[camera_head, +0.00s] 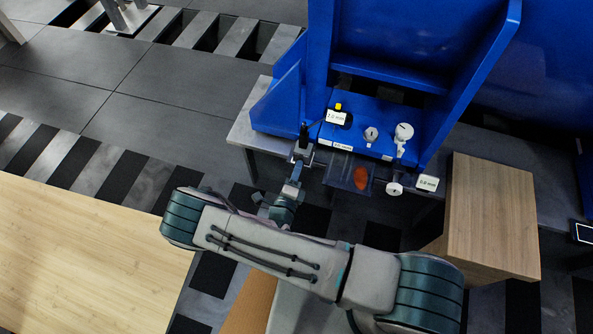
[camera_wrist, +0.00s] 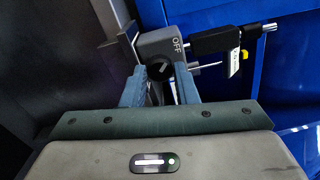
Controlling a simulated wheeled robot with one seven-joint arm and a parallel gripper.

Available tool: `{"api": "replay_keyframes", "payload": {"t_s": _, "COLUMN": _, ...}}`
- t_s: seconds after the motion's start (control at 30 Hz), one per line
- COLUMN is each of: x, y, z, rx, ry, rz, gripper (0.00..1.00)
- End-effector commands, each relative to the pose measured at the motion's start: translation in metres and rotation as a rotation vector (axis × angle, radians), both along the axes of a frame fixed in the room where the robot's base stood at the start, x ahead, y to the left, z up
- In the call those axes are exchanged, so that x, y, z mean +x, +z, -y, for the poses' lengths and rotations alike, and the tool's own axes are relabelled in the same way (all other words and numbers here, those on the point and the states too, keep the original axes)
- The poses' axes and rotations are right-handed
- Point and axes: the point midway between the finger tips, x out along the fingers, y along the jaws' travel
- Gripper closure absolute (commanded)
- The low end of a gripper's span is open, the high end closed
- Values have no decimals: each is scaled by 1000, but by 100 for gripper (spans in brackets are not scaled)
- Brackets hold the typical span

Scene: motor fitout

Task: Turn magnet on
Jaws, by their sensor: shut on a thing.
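The magnet base (camera_wrist: 155,44) is a grey block with the word OFF printed on its face, ahead of my gripper in the wrist view. In the head view the magnet base (camera_head: 303,153) sits at the front edge of the blue machine. A round black knob (camera_wrist: 159,71) with a light mark is on the block's face. My gripper (camera_wrist: 160,84) has a finger on each side of the knob and is shut on it; the fingertips partly hide its sides. In the head view my gripper (camera_head: 295,182) reaches up to the base.
A wooden box (camera_head: 490,215) stands at the right. A wooden surface (camera_head: 80,260) lies at the lower left.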

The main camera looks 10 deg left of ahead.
Motion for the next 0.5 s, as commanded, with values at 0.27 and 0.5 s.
{"api": "replay_keyframes", "payload": {"t_s": 0.27, "x": 0, "y": -1, "z": 0, "rx": -1, "ry": -1, "rz": -2, "gripper": 57}}
{"api": "replay_keyframes", "payload": {"t_s": 0.5, "x": 0, "y": 0, "z": 0, "rx": 0, "ry": 0, "rz": -1, "gripper": 51}}
